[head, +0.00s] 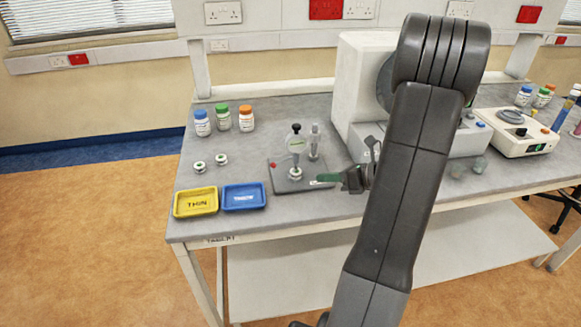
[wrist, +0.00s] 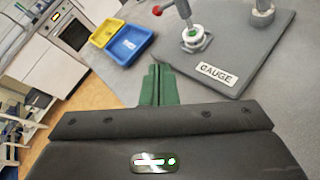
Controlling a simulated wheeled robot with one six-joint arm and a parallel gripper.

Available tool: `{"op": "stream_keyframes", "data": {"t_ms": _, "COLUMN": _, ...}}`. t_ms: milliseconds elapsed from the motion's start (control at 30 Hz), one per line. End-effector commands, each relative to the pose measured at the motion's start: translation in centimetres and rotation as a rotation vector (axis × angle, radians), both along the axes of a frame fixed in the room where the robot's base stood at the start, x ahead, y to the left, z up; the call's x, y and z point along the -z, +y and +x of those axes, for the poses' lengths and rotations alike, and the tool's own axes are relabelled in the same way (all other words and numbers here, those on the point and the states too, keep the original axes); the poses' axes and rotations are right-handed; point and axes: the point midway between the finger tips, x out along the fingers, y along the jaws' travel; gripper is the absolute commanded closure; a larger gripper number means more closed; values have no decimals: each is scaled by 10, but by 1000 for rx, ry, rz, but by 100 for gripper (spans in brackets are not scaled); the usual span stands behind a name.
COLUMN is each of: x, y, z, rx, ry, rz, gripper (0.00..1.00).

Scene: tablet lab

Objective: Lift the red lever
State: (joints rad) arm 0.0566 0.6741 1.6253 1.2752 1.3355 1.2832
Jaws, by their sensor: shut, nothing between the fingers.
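The red lever's ball (head: 273,164) shows at the left side of the grey gauge base (head: 280,185) in the head view. In the wrist view the red knob (wrist: 157,10) sits on a thin metal arm at the top, beside the gauge's spindle. A small round white piece with a green centre (wrist: 195,41) is under the spindle. My gripper (head: 322,178) has green fingers, shut and empty, at the right front of the gauge base. In the wrist view the gripper's fingertips (wrist: 157,68) are apart from the red knob, and the gauge's upper part is cut off.
A yellow tray (head: 196,214) marked THIN and a blue tray (head: 243,208) stand at the front left. Two small round containers (head: 199,167) and several bottles (head: 202,123) are behind them. A large white machine (head: 360,80) stands behind my arm. Bare bench lies left of the gauge.

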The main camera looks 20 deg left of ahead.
Motion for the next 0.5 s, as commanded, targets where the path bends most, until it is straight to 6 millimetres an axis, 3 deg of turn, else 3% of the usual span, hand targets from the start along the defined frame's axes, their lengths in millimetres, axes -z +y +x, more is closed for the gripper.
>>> {"op": "stream_keyframes", "data": {"t_ms": 267, "x": 4, "y": 11, "z": 0, "rx": -3, "ry": 0, "rz": -2, "gripper": 100}}
{"op": "stream_keyframes", "data": {"t_ms": 500, "x": 21, "y": 55, "z": 1, "rx": -6, "ry": 2, "rz": -3, "gripper": 100}}
